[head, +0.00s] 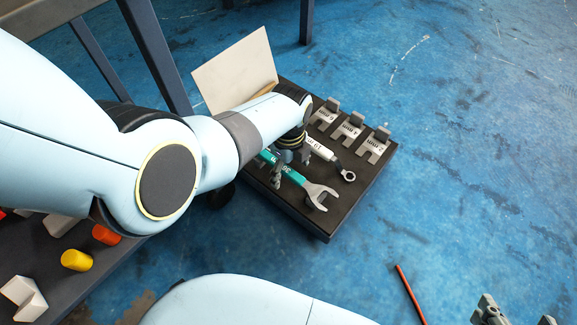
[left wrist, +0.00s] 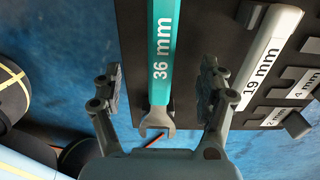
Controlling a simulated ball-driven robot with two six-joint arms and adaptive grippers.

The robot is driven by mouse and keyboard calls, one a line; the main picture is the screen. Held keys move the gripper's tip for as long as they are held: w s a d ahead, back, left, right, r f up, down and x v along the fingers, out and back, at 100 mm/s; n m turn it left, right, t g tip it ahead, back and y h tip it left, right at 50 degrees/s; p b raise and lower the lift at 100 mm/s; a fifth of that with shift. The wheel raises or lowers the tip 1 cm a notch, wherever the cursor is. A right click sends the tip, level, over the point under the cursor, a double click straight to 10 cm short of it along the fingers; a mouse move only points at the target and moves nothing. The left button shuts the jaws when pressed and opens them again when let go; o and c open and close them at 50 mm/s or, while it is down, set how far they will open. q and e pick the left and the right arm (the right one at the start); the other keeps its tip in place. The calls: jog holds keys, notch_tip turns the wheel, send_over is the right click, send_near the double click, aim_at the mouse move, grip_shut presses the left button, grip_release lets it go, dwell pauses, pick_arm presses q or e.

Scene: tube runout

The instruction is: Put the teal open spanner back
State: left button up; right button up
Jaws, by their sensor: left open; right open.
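The teal open spanner (head: 294,176), marked 36 mm, lies on a black board (head: 325,222) with its grey open jaw toward the board's near edge. In the left wrist view the teal spanner (left wrist: 162,60) runs between the fingers of my left gripper (left wrist: 160,88). The fingers are apart on both sides of it, with a gap on each side. In the head view my left gripper (head: 291,168) is over the spanner, and my arm hides its far end. My right gripper (head: 517,312) is open and empty at the bottom right, partly cut off.
A white spanner (head: 322,150), marked 19 mm, lies right beside the teal one. Several grey labelled holders (head: 351,126) stand along the board's right side. A pale panel (head: 237,72) stands behind. Yellow (head: 76,260) and orange blocks sit left.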

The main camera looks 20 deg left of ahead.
pick_arm(q)
jog(key=shift+r, duration=0.15)
pick_arm(e)
jog(key=shift+r, duration=0.1)
pick_arm(q)
jog(key=shift+r+p, duration=2.65)
jog(key=shift+r, duration=0.3)
pick_arm(e)
notch_tip(320, 180, up, 6)
jog(key=w, duration=0.2)
jog(key=shift+r+t, duration=0.15)
jog(key=shift+t, duration=0.25)
pick_arm(q)
jog(key=shift+f, duration=0.15)
